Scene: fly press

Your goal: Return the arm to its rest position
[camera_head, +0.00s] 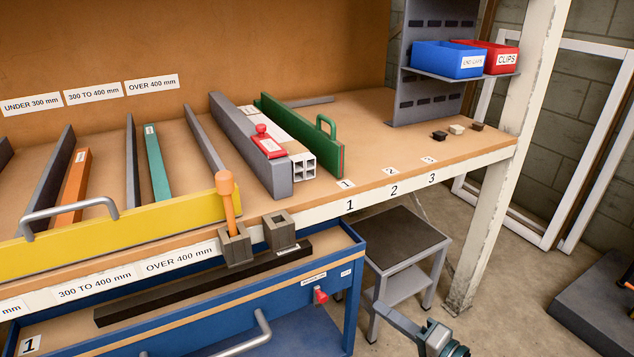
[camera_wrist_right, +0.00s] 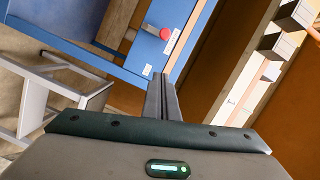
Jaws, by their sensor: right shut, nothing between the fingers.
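My right gripper (camera_head: 379,310) is low at the bottom of the head view, in front of the stool and below the bench edge. Its fingers are together and empty. In the right wrist view the closed fingers (camera_wrist_right: 160,80) point toward the blue cabinet, with nothing between them. My left gripper is not in view.
A grey stool (camera_head: 405,236) stands close behind the right gripper. The blue cabinet (camera_head: 346,300) with a red knob (camera_head: 320,295) is to its left. The wooden bench (camera_head: 375,130) above holds a green-handled plate (camera_head: 300,130) and white profiles.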

